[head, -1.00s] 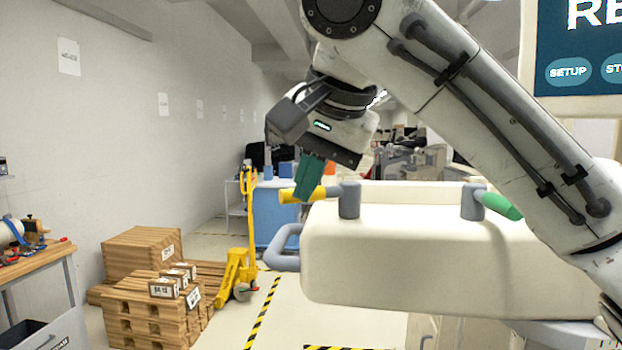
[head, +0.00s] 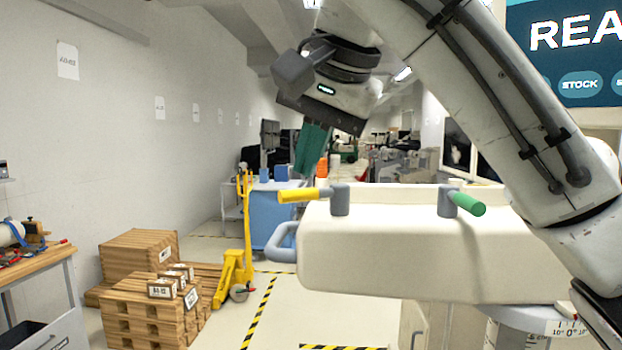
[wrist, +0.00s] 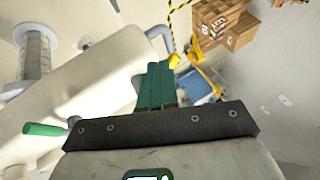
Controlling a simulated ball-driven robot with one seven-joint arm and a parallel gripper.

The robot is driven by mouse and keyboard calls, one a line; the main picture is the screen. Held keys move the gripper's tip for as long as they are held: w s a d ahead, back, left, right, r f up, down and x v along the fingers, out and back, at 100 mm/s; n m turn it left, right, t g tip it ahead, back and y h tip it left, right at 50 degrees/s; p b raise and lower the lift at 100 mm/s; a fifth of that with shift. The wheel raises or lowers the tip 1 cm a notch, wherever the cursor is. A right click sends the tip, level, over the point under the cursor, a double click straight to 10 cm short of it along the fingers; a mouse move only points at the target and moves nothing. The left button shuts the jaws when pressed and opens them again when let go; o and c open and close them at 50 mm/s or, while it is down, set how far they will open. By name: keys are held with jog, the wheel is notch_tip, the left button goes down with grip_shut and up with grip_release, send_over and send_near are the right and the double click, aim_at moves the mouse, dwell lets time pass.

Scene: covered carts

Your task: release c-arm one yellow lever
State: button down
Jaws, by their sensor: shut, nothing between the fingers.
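The yellow lever (head: 303,195) sticks out to the left from a grey mount (head: 339,200) on top of the cream cart body (head: 400,255). Its yellow tip also shows in the wrist view (wrist: 174,61), just past my fingertips. My gripper (head: 305,172) has green fingers, which are shut and empty. In the head view the fingertips are just above the yellow lever, with a small gap. In the wrist view the shut fingers (wrist: 155,68) hide part of the lever and its mount. A green lever (head: 467,204) stands on a second grey mount to the right.
A grey loop handle (head: 283,243) juts from the cart's left side. A yellow pallet jack (head: 240,240) and stacked wooden pallets (head: 140,300) stand on the left floor. A screen (head: 570,60) hangs at the upper right. The air left of the lever is clear.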

jog(key=shift+s+a+r+b, duration=0.15)
jog(key=shift+s+r, duration=0.3)
jog(key=shift+r, duration=0.3)
jog(key=shift+s+a+r+b, duration=0.1)
jog(key=shift+s+r, duration=0.4)
jog(key=shift+r, duration=0.2)
jog(key=shift+s+a+r+b, duration=0.15)
jog(key=shift+s+r, duration=0.3)
jog(key=shift+r, duration=0.3)
